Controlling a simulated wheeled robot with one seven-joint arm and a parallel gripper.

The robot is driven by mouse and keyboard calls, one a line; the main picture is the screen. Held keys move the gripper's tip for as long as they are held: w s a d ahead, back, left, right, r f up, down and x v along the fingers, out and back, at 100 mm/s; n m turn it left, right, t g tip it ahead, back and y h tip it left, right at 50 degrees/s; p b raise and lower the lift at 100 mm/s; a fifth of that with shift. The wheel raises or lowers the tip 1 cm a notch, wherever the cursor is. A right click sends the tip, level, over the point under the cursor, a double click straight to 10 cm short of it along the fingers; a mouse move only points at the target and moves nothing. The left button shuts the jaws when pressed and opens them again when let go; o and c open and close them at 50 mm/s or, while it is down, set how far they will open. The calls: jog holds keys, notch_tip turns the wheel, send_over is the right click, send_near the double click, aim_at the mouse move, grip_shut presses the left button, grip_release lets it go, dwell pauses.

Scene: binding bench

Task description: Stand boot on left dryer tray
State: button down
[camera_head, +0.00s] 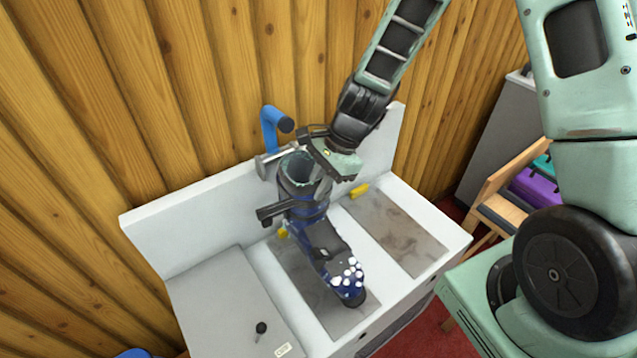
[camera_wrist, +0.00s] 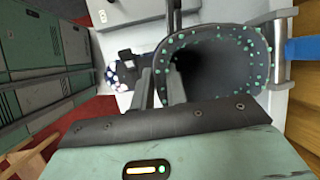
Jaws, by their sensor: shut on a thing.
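The boot (camera_head: 322,240) is dark blue and black with white spots on its toe. It is upright over the left dryer tray (camera_head: 335,322), toe toward the front. I cannot tell for sure whether its sole touches the tray. My gripper (camera_head: 322,180) is shut on the boot's upper rim. The wrist view shows the green-dotted boot opening (camera_wrist: 250,40) at the right, with my gripper (camera_wrist: 160,85) pinching the shaft wall, one finger inside. The right dryer tray (camera_head: 400,240) is empty.
A blue bent post (camera_head: 270,125) with a metal bar stands behind the boot, close to its shaft. Yellow blocks (camera_head: 359,191) sit at the trays' back ends. A grey panel with a black knob (camera_head: 261,328) lies left. A wooden frame with purple items (camera_head: 535,187) stands right.

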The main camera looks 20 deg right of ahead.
aim_at(320, 206)
jog(key=shift+f+b, duration=3.15)
jog(key=shift+f, duration=0.85)
jog(key=shift+f+b, duration=0.3)
jog(key=shift+f, duration=0.05)
jog(key=c, duration=1.3)
grip_release()
jog(key=w+v, duration=0.1)
jog(key=v, duration=1.6)
jog(key=s+a+n+h, duration=0.1)
jog(key=s+a+n, duration=0.3)
jog(key=s+n, duration=0.3)
jog(key=s+a+n+h+b, duration=0.1)
jog(key=s+a+n, duration=0.3)
jog(key=s+n, duration=0.4)
jog(key=s+a+n+h, duration=0.2)
jog(key=s+a+n, duration=0.3)
jog(key=s+n, duration=0.2)
jog(key=shift+s+n, duration=0.25)
jog(key=shift+n, duration=0.35)
